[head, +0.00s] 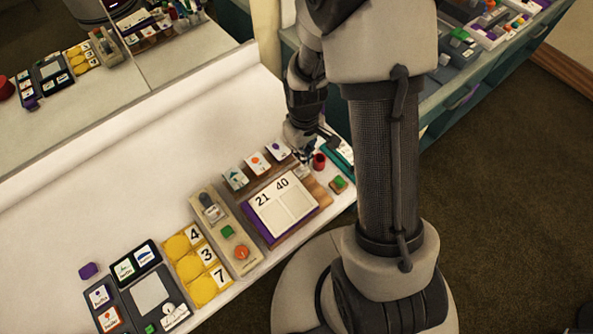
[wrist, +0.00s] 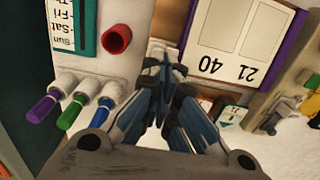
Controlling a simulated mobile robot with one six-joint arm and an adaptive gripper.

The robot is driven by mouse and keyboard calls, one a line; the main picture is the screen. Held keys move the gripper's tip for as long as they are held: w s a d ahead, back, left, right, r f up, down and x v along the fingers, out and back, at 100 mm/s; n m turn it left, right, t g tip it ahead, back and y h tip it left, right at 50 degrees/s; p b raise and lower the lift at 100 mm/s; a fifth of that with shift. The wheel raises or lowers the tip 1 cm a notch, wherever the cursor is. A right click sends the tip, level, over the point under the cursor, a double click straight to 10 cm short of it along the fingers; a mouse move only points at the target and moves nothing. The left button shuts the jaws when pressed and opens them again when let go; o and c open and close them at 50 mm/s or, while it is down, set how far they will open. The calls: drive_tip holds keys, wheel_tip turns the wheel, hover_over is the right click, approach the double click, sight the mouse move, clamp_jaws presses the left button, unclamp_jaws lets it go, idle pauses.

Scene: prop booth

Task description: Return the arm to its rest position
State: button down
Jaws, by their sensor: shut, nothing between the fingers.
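My gripper (head: 304,158) is low over the right end of the white counter (head: 120,170), behind the board marked 21 and 40 (head: 284,207). In the wrist view my gripper (wrist: 166,68) has its fingertips together with nothing between them. A red cup-like piece (head: 319,161) is just right of the gripper in the head view; it also shows in the wrist view (wrist: 117,39). My arm reaches down from the column to the counter and is not folded in.
Several markers stand near the gripper, including a purple one (wrist: 42,109). A teal day chart (wrist: 62,25) is beside the red piece. Picture cards (head: 257,162) stand behind the board. A control panel (head: 226,231) and yellow discs (head: 187,262) are left. The back left counter is bare.

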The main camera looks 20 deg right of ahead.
idle(0.3)
drive_tip(key=s+a+r+m+t, duration=0.15)
drive_tip(key=s+r, duration=0.25)
drive_tip(key=r, duration=0.7)
drive_tip(key=s+a+r+m+t, duration=0.15)
drive_tip(key=s+r, duration=0.25)
drive_tip(key=r, duration=0.8)
drive_tip(key=s+r+t, duration=0.1)
drive_tip(key=s+r, duration=0.3)
drive_tip(key=s, duration=0.4)
drive_tip(key=shift+s+a+m+t, duration=0.15)
drive_tip(key=shift+a+m+t, duration=0.15)
drive_tip(key=shift+a, duration=0.05)
drive_tip(key=shift+a+r, duration=0.1)
